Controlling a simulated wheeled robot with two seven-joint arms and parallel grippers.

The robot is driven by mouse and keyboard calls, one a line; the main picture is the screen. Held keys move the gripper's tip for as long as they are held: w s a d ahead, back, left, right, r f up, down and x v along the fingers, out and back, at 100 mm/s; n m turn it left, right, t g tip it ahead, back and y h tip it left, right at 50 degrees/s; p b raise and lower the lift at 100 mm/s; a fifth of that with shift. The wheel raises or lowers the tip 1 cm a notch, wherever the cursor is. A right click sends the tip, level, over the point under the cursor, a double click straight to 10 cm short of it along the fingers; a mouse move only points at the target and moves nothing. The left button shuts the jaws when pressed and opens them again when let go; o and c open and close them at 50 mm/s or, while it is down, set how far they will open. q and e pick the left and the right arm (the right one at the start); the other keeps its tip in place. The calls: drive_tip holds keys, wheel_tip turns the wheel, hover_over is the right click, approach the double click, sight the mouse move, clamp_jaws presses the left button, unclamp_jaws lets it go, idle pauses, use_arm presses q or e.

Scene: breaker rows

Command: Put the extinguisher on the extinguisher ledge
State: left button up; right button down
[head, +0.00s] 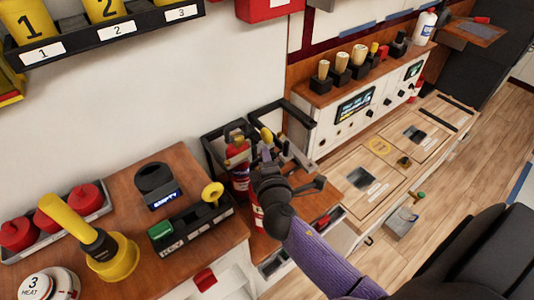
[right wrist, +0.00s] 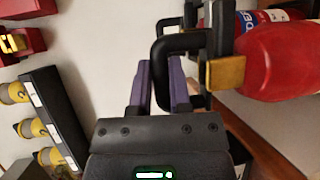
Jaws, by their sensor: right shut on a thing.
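The red extinguisher (head: 240,183) is upright near the wall in the head view, partly hidden by my right gripper (head: 262,160). In the right wrist view the extinguisher (right wrist: 275,65) fills the upper right, with its blue and white label and a yellowish part by its black handle (right wrist: 185,42). My right gripper's purple fingers (right wrist: 165,82) are shut on that handle. A black-railed ledge (head: 214,150) stands against the wall around the extinguisher; I cannot tell whether the extinguisher's base touches it. My left gripper is not in view.
A wooden counter (head: 130,215) at left carries a black key tray (head: 190,228), a yellow-handled tool (head: 75,225) and red knobs. A console (head: 360,100) with wooden-handled levers stands at right. A shelf of numbered yellow cups (head: 110,32) hangs above.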

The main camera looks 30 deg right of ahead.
wheel_tip(320, 180, down, 2)
drive_tip(key=shift+f+b, duration=0.2)
drive_tip(key=shift+b, duration=0.35)
drive_tip(key=shift+r, duration=0.2)
drive_tip(key=c, duration=0.6)
unclamp_jaws()
drive_tip(key=shift+f, duration=0.2)
drive_tip(key=shift+r, duration=0.1)
